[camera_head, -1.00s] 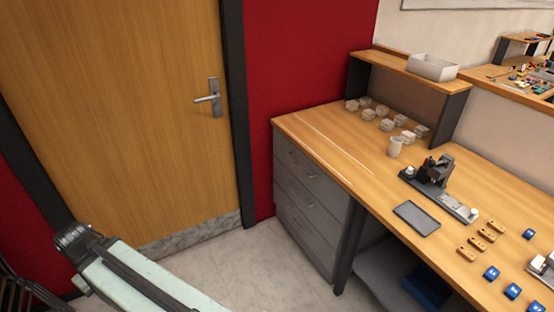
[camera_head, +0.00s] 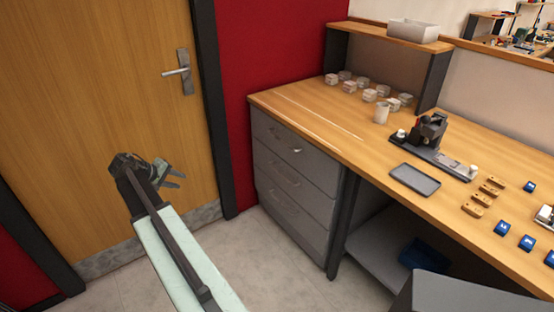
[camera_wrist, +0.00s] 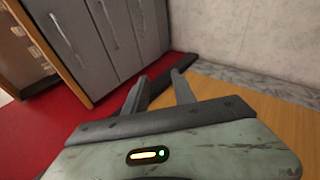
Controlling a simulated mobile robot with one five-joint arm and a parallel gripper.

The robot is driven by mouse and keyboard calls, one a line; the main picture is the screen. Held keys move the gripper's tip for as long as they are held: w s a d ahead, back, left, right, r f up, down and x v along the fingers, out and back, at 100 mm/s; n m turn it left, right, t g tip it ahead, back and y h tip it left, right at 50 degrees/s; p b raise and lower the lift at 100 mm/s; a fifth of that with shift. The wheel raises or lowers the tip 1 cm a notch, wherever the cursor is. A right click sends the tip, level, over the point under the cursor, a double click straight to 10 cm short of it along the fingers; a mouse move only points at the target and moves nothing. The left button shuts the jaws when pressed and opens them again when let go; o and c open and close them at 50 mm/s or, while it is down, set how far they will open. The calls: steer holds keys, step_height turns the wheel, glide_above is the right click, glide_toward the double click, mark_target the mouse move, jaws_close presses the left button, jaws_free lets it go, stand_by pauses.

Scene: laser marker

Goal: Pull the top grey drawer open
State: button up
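The top grey drawer (camera_head: 284,157) is shut in the cabinet under the left end of the worktop, with a small handle (camera_head: 291,148) on its front. In the wrist view the drawers look turned sideways, and the top one (camera_wrist: 75,55) is leftmost, beside the wooden worktop edge. My gripper (camera_head: 178,179) is in front of the door, to the left of the cabinet and apart from it. In the wrist view its two fingers (camera_wrist: 163,90) are spread with nothing between them.
Two more grey drawers (camera_head: 291,203) sit below, both shut. A wooden door (camera_head: 100,90) and red wall (camera_head: 262,50) stand behind. The floor (camera_head: 270,265) before the cabinet is clear.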

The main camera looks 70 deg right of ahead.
steer(key=s+d+g+h+b, duration=0.1)
steer(key=s+d+g+b, duration=0.1)
steer(key=s+d, duration=0.6)
steer(key=s+d+f+m+g+h+b, duration=0.1)
steer(key=s+d+b, duration=0.4)
steer(key=d, duration=1.5)
steer(key=s+d+f+m+g+h+b, duration=0.1)
steer(key=s+d+g+h+b, duration=0.1)
steer(key=s+d, duration=0.9)
steer(key=d+g+b, duration=0.1)
steer(key=d, duration=0.2)
steer(key=shift+s+b, duration=0.2)
steer(key=shift+b, duration=0.2)
jaws_close()
